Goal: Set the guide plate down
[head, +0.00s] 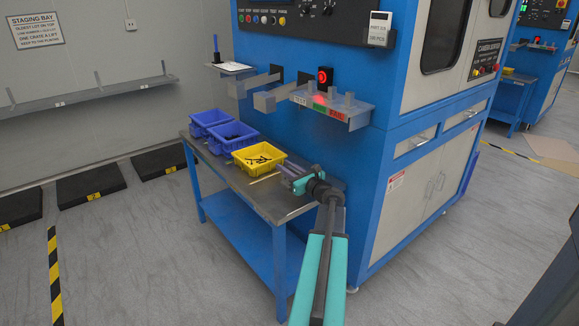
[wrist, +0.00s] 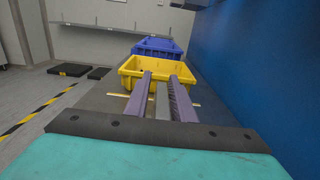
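My gripper (head: 288,171) reaches low over the steel bench, just in front of the yellow bin (head: 259,157). In the wrist view its two purple-grey fingers (wrist: 161,78) stand apart and point at the yellow bin (wrist: 133,74). A light grey strip (wrist: 161,102) shows between them and may be the guide plate. I cannot tell whether the fingers touch it or whether it rests on the bench. In the head view the fingers hide this spot. A thin tan strip (head: 264,178) lies on the bench beside the gripper.
The bench (head: 279,208) stands against the blue machine (head: 350,165). Two blue bins (head: 209,118) stand behind the yellow bin, which holds dark parts. A shelf with trays (head: 336,108) juts from the machine above the bench. The bench's near end is bare.

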